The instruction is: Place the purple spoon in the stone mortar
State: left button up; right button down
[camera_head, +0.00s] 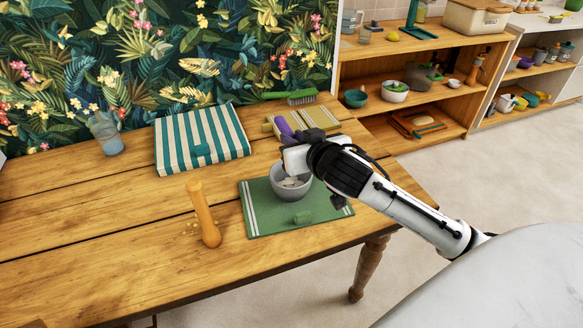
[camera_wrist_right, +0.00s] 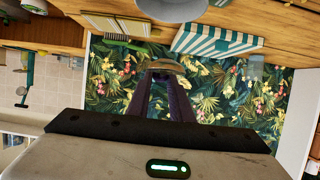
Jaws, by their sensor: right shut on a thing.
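The purple spoon (camera_head: 283,126) shows as a purple piece just beyond my right gripper (camera_head: 288,148), which is shut on it. The gripper hides part of the spoon. The grey stone mortar (camera_head: 291,193) stands upright on a green mat (camera_head: 258,217), with pale contents inside. My right gripper is over the mortar's far side and covers part of its rim in the head view. In the right wrist view, part of the mortar (camera_wrist_right: 172,9) shows at the top edge, and the gripper (camera_wrist_right: 165,78) points towards the wall. My left gripper is out of view.
A teal-striped cloth (camera_head: 203,137), a glass (camera_head: 107,134), a tan cloth (camera_head: 310,117) and a green brush (camera_head: 290,95) lie further back. Wooden shelves (camera_head: 405,106) stand behind right. The table's left front is clear.

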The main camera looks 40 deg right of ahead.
notch_tip(320, 180, down, 10)
jog(key=shift+r+b, duration=0.25)
jog(key=shift+b, duration=0.25)
jog(key=shift+f, duration=0.25)
jog(key=c, duration=1.6)
grip_release()
jog(key=shift+s+r, duration=0.15)
jog(key=shift+r, duration=0.2)
jog(key=v, duration=1.1)
jog(key=shift+s+a+r, duration=0.1)
jog(key=shift+s+a, duration=0.05)
jog(key=shift+s, duration=0.15)
